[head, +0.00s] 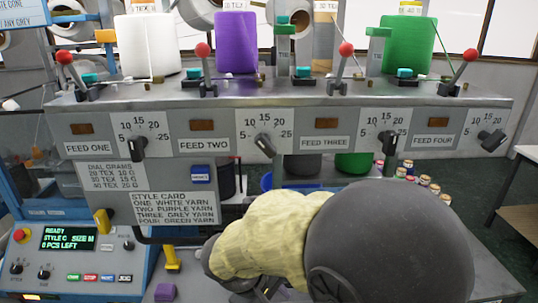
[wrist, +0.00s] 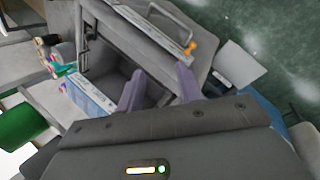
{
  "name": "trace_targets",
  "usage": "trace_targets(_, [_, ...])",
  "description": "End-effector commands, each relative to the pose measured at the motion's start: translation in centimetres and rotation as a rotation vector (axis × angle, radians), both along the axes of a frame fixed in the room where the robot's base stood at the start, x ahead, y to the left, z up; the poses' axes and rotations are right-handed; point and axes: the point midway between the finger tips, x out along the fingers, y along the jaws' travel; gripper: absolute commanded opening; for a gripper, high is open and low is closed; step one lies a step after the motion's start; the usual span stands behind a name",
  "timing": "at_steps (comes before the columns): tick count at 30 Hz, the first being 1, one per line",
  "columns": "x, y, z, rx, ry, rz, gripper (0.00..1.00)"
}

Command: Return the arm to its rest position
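My gripper (wrist: 157,78) shows in the wrist view as two pale purple fingers standing apart, with nothing visible between them. Behind the fingers is an open grey box-like compartment (wrist: 112,62). In the head view my arm reaches across the lower middle, with a yellow knitted sleeve and a dark grey rounded link. It is in front of the machine's lower part, below the feed panel (head: 290,124). My fingertips cannot be made out in the head view.
White (head: 150,45), purple (head: 235,42) and green (head: 408,45) yarn cones stand on top, behind several red-knobbed levers. A control console (head: 75,245) is at lower left, its screen reading "READY". Small spools (head: 425,182) lie right of centre. A table (head: 515,195) edges the right. Green floor is open between.

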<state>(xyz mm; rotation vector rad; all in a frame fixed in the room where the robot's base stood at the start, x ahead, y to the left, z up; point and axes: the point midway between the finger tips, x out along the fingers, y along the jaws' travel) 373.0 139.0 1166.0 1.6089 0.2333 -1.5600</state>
Motion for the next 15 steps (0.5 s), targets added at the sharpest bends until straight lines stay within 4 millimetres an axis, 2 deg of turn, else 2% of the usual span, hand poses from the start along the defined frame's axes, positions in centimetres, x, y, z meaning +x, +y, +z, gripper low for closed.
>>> trace_targets(1, [-0.2,-1.4,-0.4,0.043,0.015,-0.051,0.36])
trace_targets(3, [-0.5,-2.8,-1.1,0.106,0.030,-0.113,0.36])
trace_targets(15, [-2.0,-9.9,-3.1,0.443,-0.043,-0.489,0.36])
